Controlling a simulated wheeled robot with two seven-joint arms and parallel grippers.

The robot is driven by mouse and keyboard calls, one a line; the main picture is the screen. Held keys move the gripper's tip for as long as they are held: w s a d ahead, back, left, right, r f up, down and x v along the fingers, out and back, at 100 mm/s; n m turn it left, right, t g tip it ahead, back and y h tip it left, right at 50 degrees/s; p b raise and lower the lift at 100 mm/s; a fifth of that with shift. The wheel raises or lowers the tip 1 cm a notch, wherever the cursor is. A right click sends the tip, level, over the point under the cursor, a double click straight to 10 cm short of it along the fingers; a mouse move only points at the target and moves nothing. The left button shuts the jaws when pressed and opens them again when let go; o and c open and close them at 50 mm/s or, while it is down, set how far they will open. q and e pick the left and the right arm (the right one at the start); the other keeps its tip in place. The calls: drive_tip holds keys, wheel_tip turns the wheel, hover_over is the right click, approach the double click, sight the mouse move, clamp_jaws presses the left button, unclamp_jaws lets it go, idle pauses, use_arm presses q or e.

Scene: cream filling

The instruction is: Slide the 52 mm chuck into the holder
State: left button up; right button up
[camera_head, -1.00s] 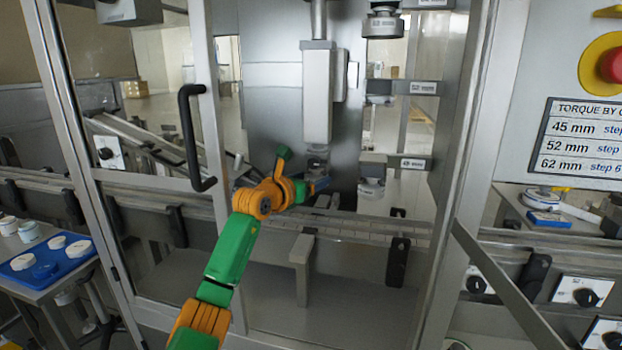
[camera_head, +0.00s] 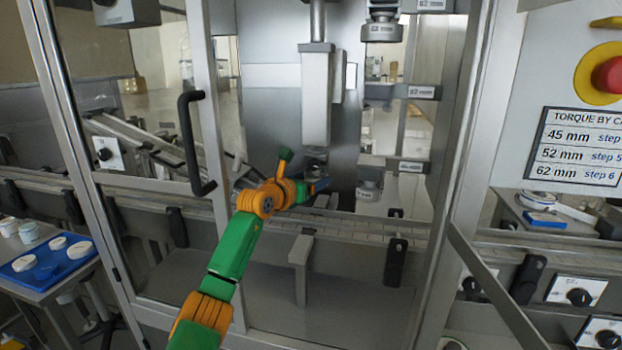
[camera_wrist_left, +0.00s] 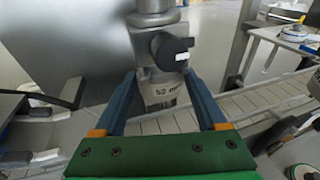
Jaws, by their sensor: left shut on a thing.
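My left gripper (camera_head: 319,184) reaches through the open machine front, under the white spindle housing (camera_head: 316,95). In the left wrist view the two blue fingers of the gripper (camera_wrist_left: 160,84) are shut on the grey chuck (camera_wrist_left: 162,93), which carries a label starting with 52. The chuck is upright. Directly above it is the grey holder (camera_wrist_left: 152,20) with a black side knob (camera_wrist_left: 170,50). The chuck's top meets or nearly meets the holder; I cannot tell whether it is seated. In the head view the chuck is small and partly hidden by the gripper. My right gripper is out of view.
A conveyor (camera_head: 350,222) runs below the gripper. Labelled rack brackets (camera_head: 405,165) stand on the right inside the machine. The door frame with a black handle (camera_head: 192,140) is close left of my arm. A blue tray (camera_head: 30,268) with lids sits far left.

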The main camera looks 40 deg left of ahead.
use_arm(q)
drive_tip(key=o, duration=1)
drive_tip(key=shift+a+r, duration=0.1)
drive_tip(key=shift+r, duration=0.35)
drive_tip(key=shift+c, duration=0.2)
drive_tip(key=o, duration=0.3)
drive_tip(key=shift+a, duration=0.1)
drive_tip(key=shift+o, duration=0.3)
drive_tip(key=shift+a+f, duration=0.15)
drive_tip(key=shift+a, duration=0.1)
drive_tip(key=shift+d, duration=0.1)
drive_tip(key=shift+w, duration=0.1)
